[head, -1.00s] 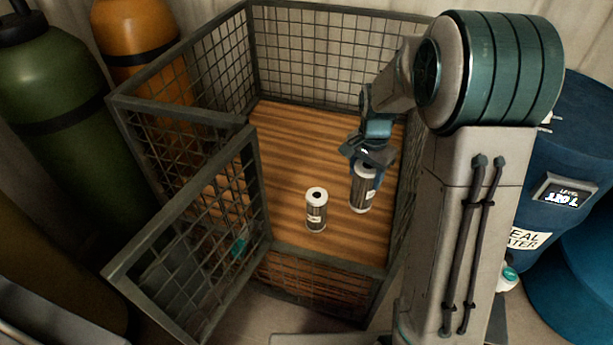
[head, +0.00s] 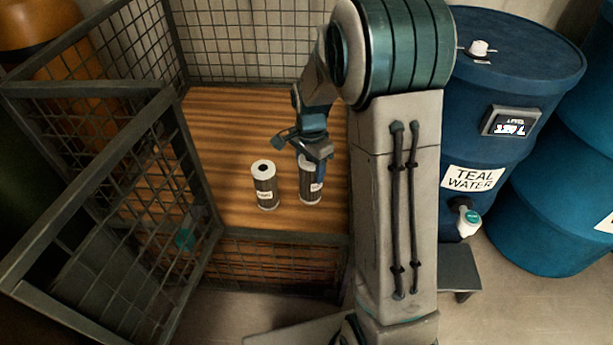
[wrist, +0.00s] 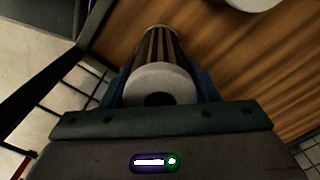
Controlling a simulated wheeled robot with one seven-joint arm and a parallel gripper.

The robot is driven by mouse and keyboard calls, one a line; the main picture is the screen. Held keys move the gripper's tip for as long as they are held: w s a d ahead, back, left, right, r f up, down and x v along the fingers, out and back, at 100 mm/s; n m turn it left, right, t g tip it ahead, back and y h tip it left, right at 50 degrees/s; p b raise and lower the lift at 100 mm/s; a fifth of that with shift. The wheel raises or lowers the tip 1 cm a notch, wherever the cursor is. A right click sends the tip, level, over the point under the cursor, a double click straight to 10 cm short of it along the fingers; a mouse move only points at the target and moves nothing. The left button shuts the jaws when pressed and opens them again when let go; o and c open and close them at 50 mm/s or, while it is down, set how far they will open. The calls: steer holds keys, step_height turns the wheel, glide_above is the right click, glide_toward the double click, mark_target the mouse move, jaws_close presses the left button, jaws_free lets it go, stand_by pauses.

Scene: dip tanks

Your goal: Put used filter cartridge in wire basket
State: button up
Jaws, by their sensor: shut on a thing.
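My gripper (head: 316,170) is shut on a filter cartridge (head: 309,190), pale-capped with dark pleated sides and a small label I cannot read. The held cartridge also shows in the wrist view (wrist: 158,80), between the blue fingers. It is upright inside the wire basket (head: 255,82), low over the wooden floor (head: 225,125); I cannot tell whether it touches the floor. A second, similar cartridge (head: 265,186) stands upright on that floor, just left of the held one and apart from it. A white rounded end at the top edge of the wrist view (wrist: 250,4) is probably this second cartridge.
A mesh gate (head: 110,165) stands swung open at the left. Low mesh (head: 280,258) closes the basket's front. An orange cylinder (head: 38,30) is behind at left. A blue drum labelled TEAL WATER (head: 500,110) stands at right. The floor behind the cartridges is clear.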

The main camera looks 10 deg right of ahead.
mark_target(310, 192)
steer(key=shift+f+b, duration=0.4)
steer(key=shift+f, duration=1.5)
steer(key=shift+f, duration=0.2)
steer(key=o, duration=1.2)
steer(key=shift+r, duration=0.1)
